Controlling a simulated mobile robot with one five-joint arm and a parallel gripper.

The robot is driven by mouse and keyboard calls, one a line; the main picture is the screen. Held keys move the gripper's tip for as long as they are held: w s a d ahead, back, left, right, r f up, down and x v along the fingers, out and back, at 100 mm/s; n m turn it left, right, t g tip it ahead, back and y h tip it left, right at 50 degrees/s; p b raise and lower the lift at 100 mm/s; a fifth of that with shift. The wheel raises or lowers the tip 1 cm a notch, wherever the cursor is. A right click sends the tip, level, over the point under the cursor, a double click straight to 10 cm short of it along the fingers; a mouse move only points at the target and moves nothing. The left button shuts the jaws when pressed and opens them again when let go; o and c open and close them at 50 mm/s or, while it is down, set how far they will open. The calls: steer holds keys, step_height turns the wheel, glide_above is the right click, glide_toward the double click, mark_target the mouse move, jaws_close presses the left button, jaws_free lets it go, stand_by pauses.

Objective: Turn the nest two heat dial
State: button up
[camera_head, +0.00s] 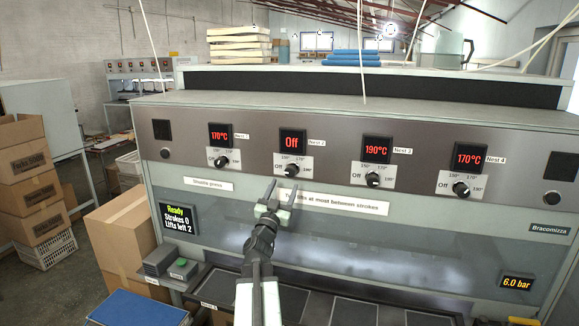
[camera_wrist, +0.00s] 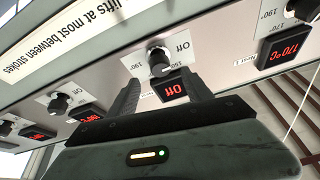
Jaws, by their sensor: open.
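The nest two heat dial (camera_head: 291,170) is a black knob on a white plate marked Off, 150°, 170° and 190°. The nest two display (camera_head: 292,141) above it reads Off in red. My gripper (camera_head: 282,190) is open and empty, just below and in front of this dial in the head view. The wrist view is upside down and shows the dial (camera_wrist: 158,62) between and beyond the two fingertips, with the Off display (camera_wrist: 174,89) also between the fingers. I see no clear contact between fingers and knob.
Neighbouring dials stand on the same panel: nest one (camera_head: 221,161) at left, nest three (camera_head: 373,179) and nest four (camera_head: 461,188) at right. Their displays read 170°C, 190°C and 170°C. A status screen (camera_head: 178,219) shows Ready, Strokes 0, Lifts left 2.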

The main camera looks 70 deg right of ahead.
mark_target(289, 174)
steer(key=p+x, duration=0.2)
steer(key=x, duration=0.5)
steer(key=shift+w+r+p, duration=0.1)
steer(key=shift+r+p, duration=0.05)
steer(key=shift+p, duration=0.25)
steer(key=shift+d, duration=0.4)
steer(key=shift+a, duration=0.1)
steer(key=shift+c, duration=0.3)
